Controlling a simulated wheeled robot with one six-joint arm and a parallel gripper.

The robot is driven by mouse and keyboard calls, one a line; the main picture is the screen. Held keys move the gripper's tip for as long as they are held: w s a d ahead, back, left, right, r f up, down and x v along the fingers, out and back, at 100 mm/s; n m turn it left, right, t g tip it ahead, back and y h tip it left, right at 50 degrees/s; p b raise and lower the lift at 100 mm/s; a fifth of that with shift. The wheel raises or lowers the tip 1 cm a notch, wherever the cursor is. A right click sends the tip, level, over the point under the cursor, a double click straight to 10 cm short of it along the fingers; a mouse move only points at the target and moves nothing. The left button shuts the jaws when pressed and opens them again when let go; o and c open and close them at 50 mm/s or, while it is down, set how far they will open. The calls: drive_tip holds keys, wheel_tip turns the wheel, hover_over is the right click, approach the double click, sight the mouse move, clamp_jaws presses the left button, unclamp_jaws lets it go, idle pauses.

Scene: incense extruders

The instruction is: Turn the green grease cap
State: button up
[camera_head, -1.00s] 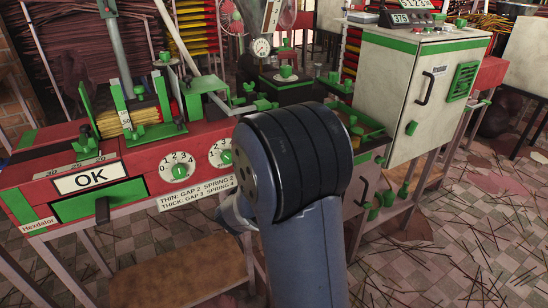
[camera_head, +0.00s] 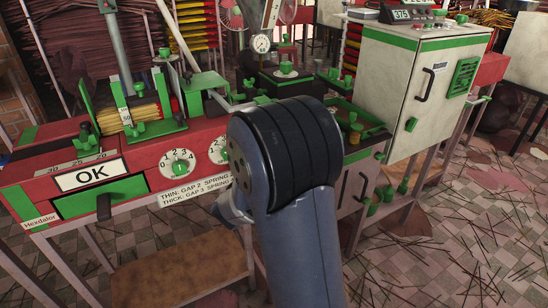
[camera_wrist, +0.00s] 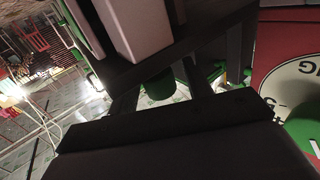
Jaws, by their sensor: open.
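A short green cylindrical cap (camera_wrist: 157,88) shows in the wrist view, partly behind the dark parts of my gripper (camera_wrist: 180,85); it looks like the grease cap, but I cannot be sure. My gripper is open, with a gap between its dark fingers. I cannot tell whether either finger touches the cap. In the head view, my arm hides the fingertips and the place they reach. Several similar green knobs there make it unclear which is the cap.
The red extruder bench (camera_head: 140,160) has an OK sign (camera_head: 90,175) and numbered dials (camera_head: 179,163). A white dial face (camera_wrist: 300,85) is close at the wrist view's right. A cream cabinet (camera_head: 400,90) stands right of my arm. Thin sticks litter the tiled floor (camera_head: 440,240).

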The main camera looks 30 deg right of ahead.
drive_tip(key=shift+a, duration=0.1)
drive_tip(key=p+v, duration=0.2)
drive_tip(key=v, duration=0.8)
drive_tip(key=shift+s+a, duration=0.25)
drive_tip(key=shift+d, duration=0.1)
drive_tip(key=b+x, duration=0.2)
drive_tip(key=x, duration=0.8)
drive_tip(key=shift+w+d+f, duration=0.1)
drive_tip(key=shift+w+d, duration=0.15)
drive_tip(key=shift+d, duration=0.05)
drive_tip(key=shift+s+a, duration=0.1)
drive_tip(key=shift+a, duration=0.1)
